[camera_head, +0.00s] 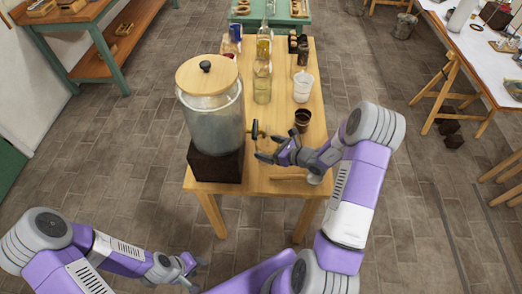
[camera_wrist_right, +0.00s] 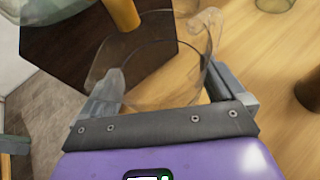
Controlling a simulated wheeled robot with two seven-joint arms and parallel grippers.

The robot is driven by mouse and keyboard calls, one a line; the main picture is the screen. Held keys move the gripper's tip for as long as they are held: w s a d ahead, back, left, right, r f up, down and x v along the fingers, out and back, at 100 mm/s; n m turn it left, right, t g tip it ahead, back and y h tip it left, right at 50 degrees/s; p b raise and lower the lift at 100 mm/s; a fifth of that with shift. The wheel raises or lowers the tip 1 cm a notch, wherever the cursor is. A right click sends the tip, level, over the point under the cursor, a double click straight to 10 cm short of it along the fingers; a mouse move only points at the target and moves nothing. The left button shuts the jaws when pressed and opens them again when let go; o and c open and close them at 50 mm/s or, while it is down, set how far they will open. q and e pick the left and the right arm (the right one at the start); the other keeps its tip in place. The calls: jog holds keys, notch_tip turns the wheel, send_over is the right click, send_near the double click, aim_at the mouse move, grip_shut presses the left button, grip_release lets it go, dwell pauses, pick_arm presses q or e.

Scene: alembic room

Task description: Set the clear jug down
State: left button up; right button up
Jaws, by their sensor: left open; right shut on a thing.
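The clear jug (camera_wrist_right: 158,75) is see-through glass in the right wrist view, between the fingers of my right gripper (camera_wrist_right: 170,92), which is shut on it. In the head view my right gripper (camera_head: 272,150) is at the front of the wooden table (camera_head: 260,186), just right of the big dispenser's tap (camera_head: 256,131). The jug is hard to make out there. In the wrist view the jug is beside the dark block, near the tap (camera_wrist_right: 124,12). I cannot tell whether its base touches the table. My left gripper (camera_head: 190,268) is open and empty, low in front of the table.
A big glass dispenser (camera_head: 213,118) with a wooden lid stands on a dark block (camera_head: 215,166) at the table's front left. A brown cup (camera_head: 302,120), a clear cup (camera_head: 303,88) and bottles (camera_head: 262,84) stand behind my right gripper. Some bare wood shows around them.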

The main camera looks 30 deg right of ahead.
jog(key=shift+w+a+r, duration=0.15)
jog(key=shift+a, duration=0.4)
jog(key=f+b, duration=0.1)
jog(key=f, duration=0.1)
jog(key=f+b, duration=0.1)
jog(key=shift+w+a+f, duration=0.15)
jog(key=shift+w+f, duration=0.05)
jog(key=shift+f, duration=0.2)
jog(key=shift+r, duration=0.1)
jog(key=o, duration=0.9)
jog(key=shift+f+b, duration=0.25)
jog(key=shift+b, duration=0.15)
jog(key=shift+o, duration=0.2)
jog(key=shift+s+r, duration=0.1)
